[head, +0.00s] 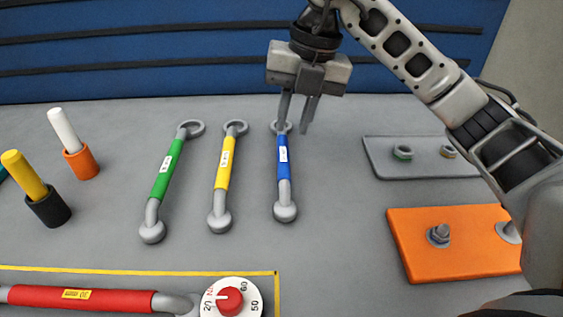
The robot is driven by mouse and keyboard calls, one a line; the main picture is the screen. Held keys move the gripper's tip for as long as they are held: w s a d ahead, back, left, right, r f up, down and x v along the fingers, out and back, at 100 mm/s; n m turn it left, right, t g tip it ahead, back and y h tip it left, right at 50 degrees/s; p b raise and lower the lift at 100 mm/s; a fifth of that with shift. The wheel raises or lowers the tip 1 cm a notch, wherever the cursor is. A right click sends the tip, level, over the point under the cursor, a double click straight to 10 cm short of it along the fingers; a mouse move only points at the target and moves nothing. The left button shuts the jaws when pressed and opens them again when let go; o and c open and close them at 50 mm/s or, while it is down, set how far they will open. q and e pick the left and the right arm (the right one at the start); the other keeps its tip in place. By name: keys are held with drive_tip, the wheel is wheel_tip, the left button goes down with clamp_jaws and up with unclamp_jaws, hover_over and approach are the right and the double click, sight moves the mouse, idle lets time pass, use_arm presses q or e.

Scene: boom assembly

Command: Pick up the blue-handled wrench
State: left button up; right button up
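The blue-handled wrench (283,157) lies on the grey table, with its ring end away from me and its round end toward me. My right gripper (296,128) is above the far ring end of this wrench, fingers pointing down. Its two fingers stand apart with a gap between them, and nothing shows held. The left finger overlaps the ring in the picture; I cannot tell whether it touches. My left gripper is not in view.
A yellow-handled wrench (225,165) and a green-handled wrench (166,171) lie to the left. A red-handled tool (82,298) with a dial (231,299) is in front. An orange plate (456,246) with bolts and a grey plate (424,170) lie right. Two cylindrical holders (49,208) (82,162) stand left.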

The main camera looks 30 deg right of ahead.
sight(284, 153)
drive_tip(key=f, duration=0.3)
drive_tip(key=a+f, duration=0.1)
drive_tip(key=f, duration=0.2)
drive_tip(key=w+f, duration=0.1)
drive_tip(key=f, duration=0.2)
drive_tip(key=shift+a, duration=0.15)
drive_tip(key=shift+c, duration=0.3)
drive_tip(key=shift+w+r, duration=0.1)
clamp_jaws()
